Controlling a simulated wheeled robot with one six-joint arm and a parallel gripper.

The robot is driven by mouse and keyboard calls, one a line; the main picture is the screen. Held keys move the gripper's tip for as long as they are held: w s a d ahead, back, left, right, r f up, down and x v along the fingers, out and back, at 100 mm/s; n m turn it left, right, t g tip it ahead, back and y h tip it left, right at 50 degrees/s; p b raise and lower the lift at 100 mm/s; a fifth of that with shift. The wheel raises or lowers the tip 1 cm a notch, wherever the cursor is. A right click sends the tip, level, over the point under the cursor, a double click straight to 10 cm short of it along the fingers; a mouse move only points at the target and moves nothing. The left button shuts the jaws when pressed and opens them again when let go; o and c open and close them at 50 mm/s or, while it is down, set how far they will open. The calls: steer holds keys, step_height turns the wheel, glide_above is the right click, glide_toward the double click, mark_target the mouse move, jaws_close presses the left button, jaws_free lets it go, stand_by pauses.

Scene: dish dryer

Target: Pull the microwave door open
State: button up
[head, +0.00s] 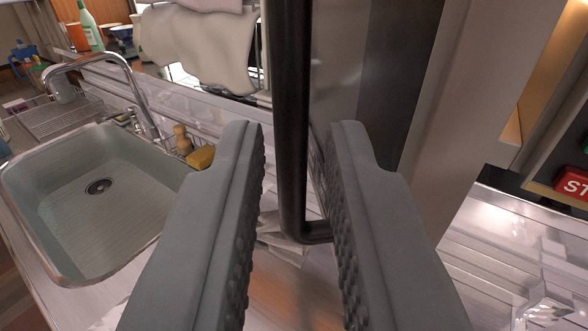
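The microwave door (382,70) stands swung out at an angle, its dark window and pale frame facing left. A warm-lit gap shows between its frame and the microwave's control panel (570,150) at the right edge. The black vertical door handle (291,110) runs down the middle and bends back toward the door at its lower end. My gripper (296,135) is open, with one grey finger on each side of the handle. Narrow gaps show between the bar and both fingers, so I see no grip on it. The door's upper part is out of view.
A sink (100,200) with a tap (125,75) is set in the counter at left. A yellow sponge (201,157) and a small wooden-topped brush (183,138) sit behind it. A red button (574,184) is on the control panel. Clear glassware (545,310) stands at lower right.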

steer(key=s, duration=1.2)
steer(key=shift+s, duration=0.15)
jaws_close()
steer(key=w+d+f+m+h, duration=0.2)
steer(key=d+f+m, duration=0.25)
steer(key=m, duration=0.55)
steer(key=w+d+f+m+h, duration=0.15)
steer(key=d+f+m, duration=0.35)
steer(key=m, duration=0.5)
steer(key=w+a, duration=0.1)
steer(key=w, duration=0.9)
steer(key=shift+r, duration=0.45)
